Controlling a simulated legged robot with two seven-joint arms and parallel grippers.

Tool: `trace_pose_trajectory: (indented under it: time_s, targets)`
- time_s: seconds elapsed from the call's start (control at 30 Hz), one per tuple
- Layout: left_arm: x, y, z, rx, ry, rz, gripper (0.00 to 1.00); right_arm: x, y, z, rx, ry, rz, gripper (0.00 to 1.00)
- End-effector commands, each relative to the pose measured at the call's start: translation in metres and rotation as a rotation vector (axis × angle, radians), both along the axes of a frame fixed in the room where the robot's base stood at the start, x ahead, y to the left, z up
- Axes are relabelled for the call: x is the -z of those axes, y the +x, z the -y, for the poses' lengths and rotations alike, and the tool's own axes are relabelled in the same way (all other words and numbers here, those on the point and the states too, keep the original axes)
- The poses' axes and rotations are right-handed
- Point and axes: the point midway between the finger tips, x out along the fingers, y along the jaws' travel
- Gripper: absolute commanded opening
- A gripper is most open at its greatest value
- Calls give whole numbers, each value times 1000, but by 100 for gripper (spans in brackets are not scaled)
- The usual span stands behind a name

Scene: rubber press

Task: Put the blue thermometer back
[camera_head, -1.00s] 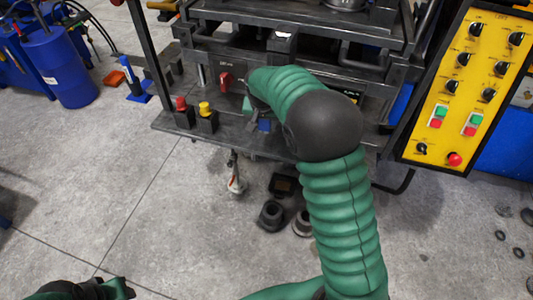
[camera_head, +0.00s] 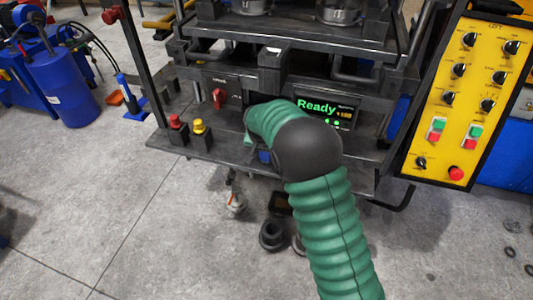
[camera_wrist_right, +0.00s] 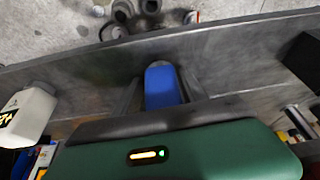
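The blue thermometer (camera_wrist_right: 163,86) shows in the right wrist view as a rounded blue body between two dark fingers. My right gripper (camera_wrist_right: 162,95) appears shut on it; the fingertips are partly hidden. In the head view a small blue part of the thermometer (camera_head: 265,156) shows beside my right wrist, over the front shelf of the press (camera_head: 225,155). My right arm hides most of the gripper there. Whether the thermometer touches the shelf cannot be told. My left gripper is not in view.
A red button (camera_head: 174,121) and a yellow button (camera_head: 198,126) stand on the shelf's left. A lit "Ready" display (camera_head: 318,107) sits behind my arm. A yellow control panel (camera_head: 462,100) stands at right. Dark round parts (camera_head: 272,236) lie on the floor below.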

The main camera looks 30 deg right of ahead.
Motion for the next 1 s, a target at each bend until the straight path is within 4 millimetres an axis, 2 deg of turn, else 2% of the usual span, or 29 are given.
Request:
trace_pose_trajectory:
  time_s: [0.07, 0.33, 0.43, 0.57, 0.8, 0.9, 1.0]
  targets:
    - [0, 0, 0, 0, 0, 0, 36, 0, 0, -1, -1, 0, 0, 61]
    - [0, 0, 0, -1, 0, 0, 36, -1, 0, -1, -1, -1, 0, 61]
    - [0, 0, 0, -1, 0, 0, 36, -7, -1, -2, -2, 0, 2, 61]
    - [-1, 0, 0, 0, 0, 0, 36, -31, -7, -9, -2, 0, 4, 61]
    - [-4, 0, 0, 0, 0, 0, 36, -88, -24, -26, -3, 0, 4, 61]
    - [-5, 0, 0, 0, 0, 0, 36, -103, -28, -31, -2, 0, 2, 61]
    - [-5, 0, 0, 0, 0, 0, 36, -108, -32, -35, -11, 3, -3, 61]
